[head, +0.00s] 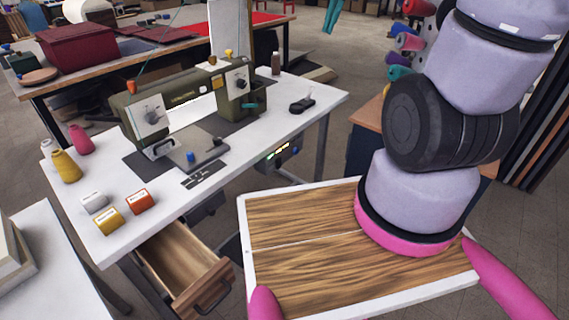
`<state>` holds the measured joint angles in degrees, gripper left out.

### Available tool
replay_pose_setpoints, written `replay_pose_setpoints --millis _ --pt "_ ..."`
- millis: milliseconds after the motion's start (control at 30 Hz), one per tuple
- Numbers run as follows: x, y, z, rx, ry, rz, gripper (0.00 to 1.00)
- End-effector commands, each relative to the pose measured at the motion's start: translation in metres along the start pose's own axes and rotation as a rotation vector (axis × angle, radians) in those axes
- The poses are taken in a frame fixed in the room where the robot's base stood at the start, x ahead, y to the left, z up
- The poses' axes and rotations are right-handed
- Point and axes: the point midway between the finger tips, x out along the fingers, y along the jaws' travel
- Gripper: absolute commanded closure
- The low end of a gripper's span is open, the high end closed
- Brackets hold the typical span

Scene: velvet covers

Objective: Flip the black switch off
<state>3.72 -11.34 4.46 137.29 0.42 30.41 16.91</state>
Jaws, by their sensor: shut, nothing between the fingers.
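A white sewing table (309,92) stands ahead of me, with an olive-green sewing machine (178,98) on it. A small black device (301,104) lies on the tabletop right of the machine; its fine detail is too small to read. A dark control box (281,152) with small lit marks hangs under the table's front edge, with a dark part (295,150) at its right end. I cannot tell which of these is the black switch, nor its position. Black knobs (155,118) show on white panels on the machine. My gripper is out of view; my arm leaves the picture at the top right.
An open wooden drawer (184,268) sticks out below the table's left part. Another table (67,293) is at lower left. A brown-topped cabinet (367,112) stands behind my arm.

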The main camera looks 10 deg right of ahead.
Motion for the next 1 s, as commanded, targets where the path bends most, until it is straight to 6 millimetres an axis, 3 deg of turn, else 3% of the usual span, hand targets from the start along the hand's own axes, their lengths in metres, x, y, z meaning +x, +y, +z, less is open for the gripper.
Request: replay_pose_setpoints --millis 33,233,533,767,1000 --pt "0.019 0.0 -0.003 0.011 -0.015 0.013 1.0" --pt "0.089 0.002 -0.013 0.061 -0.047 0.041 1.0" --pt "0.2 0.012 -0.004 0.147 -0.104 0.061 1.0" --pt "0.284 0.026 0.024 0.227 -0.156 0.061 1.0" --pt "0.364 0.043 0.07 0.324 -0.214 0.053 1.0"
